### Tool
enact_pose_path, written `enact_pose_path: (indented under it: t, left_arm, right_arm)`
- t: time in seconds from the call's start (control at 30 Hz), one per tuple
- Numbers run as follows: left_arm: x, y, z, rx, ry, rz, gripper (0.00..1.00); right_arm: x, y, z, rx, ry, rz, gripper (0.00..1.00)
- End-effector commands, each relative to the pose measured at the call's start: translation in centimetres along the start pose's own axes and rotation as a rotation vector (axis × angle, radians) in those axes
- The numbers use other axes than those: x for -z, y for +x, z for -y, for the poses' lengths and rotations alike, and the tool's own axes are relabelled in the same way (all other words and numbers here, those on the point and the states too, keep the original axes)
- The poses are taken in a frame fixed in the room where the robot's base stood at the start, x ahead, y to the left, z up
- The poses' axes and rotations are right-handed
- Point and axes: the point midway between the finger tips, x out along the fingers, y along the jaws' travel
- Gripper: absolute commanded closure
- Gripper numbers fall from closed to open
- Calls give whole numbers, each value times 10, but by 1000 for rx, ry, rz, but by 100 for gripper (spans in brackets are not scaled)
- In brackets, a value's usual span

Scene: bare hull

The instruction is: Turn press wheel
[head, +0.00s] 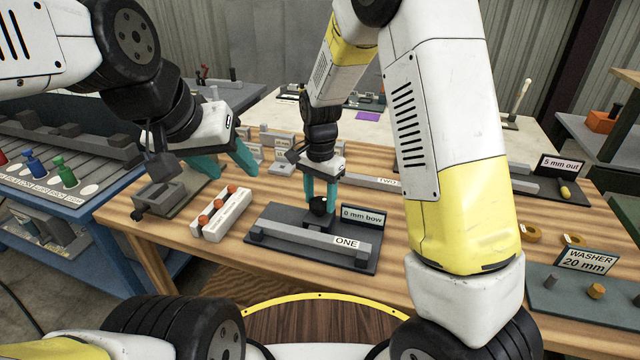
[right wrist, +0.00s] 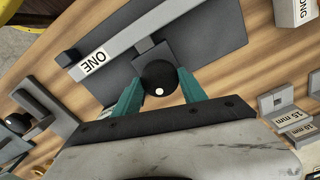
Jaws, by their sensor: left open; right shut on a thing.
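The press (head: 330,236) is a dark base plate on the wooden table, with a grey bar (head: 300,232) marked ONE lying along it. Its round black wheel (head: 318,206) sits on a dark block behind the bar. My right gripper (head: 321,200) points down and is shut on the wheel, a teal finger on each side. In the right wrist view, the wheel (right wrist: 159,77) sits between the fingers, with the bar (right wrist: 125,40) beyond it. My left gripper (head: 233,170) is open and empty, above the table's left part, well apart from the press.
A sign reading "0 mm bow" (head: 362,217) stands behind the press. A white rack with orange-topped pieces (head: 220,213) and a grey vice-like fixture (head: 165,192) lie to its left. A bar marked TWO (head: 375,180) lies behind. A washer tray (head: 590,300) is at right.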

Motion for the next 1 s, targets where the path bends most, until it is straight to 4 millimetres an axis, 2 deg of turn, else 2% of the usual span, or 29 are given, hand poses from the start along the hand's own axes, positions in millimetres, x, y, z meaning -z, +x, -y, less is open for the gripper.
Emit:
enact_pose_path:
  t: [0.33,0.87,0.9,1.0]
  left_arm:
    - [0,0,0,0,0,0,49]
    - [0,0,0,0,0,0,49]
    - [0,0,0,0,0,0,49]
    - [0,0,0,0,0,0,49]
  right_arm:
    - [2,-1,1,5,138,-4,91]
    - [2,-1,1,5,160,-4,91]
    - [2,-1,1,5,160,-4,47]
    - [1,-1,1,4,160,-3,29]
